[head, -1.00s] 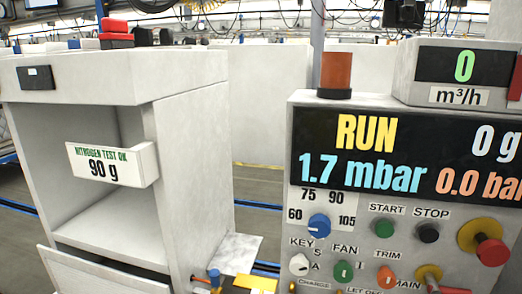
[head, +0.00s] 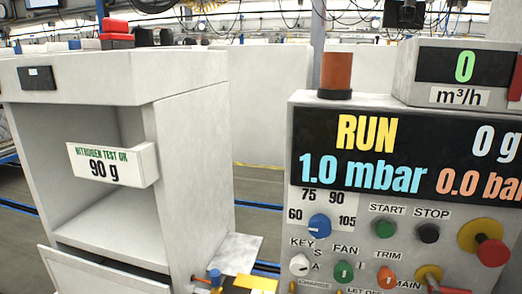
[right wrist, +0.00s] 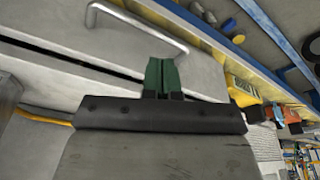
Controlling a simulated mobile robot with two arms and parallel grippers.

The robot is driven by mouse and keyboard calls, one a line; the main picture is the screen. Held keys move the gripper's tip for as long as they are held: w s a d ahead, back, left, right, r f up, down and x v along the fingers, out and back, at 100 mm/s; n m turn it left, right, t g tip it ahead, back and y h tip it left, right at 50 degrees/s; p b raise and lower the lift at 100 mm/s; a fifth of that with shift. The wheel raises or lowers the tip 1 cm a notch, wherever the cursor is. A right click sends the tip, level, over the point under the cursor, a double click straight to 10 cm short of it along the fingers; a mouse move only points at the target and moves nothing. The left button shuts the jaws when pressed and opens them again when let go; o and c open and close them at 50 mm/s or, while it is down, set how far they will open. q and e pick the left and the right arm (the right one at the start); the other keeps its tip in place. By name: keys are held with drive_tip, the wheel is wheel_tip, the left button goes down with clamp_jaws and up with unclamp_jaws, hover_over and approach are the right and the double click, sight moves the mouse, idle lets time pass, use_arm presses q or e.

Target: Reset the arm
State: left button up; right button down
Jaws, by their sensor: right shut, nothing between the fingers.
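My right gripper (right wrist: 163,76) shows in the right wrist view with its green fingers together and nothing between them. It is in front of a pale cabinet face with a metal bar handle (right wrist: 137,22), and I cannot tell whether it touches anything. Neither gripper shows in the head view. The control panel (head: 300,215) stands at the right of the head view, its display (head: 400,150) reading RUN, 1.0 mbar, 0 g and 0.0 bar.
A grey cabinet (head: 190,180) with an open shelf and a sign (head: 112,164) reading NITROGEN TEST OK 90 g stands at the left. Its drawer (head: 95,275) is slightly open. A red emergency knob (head: 492,251) sits on the panel. Floor shows between cabinet and panel.

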drive_tip(key=s+f+g, duration=0.1)
drive_tip(key=s+f, duration=0.2)
drive_tip(key=f, duration=0.4)
drive_tip(key=s+f, duration=0.3)
drive_tip(key=f, duration=0.4)
drive_tip(key=s+d+f, duration=0.3)
drive_tip(key=s+f, duration=0.7)
drive_tip(key=s, duration=0.2)
drive_tip(key=shift+s+f+g, duration=0.35)
drive_tip(key=shift+f+g, duration=0.05)
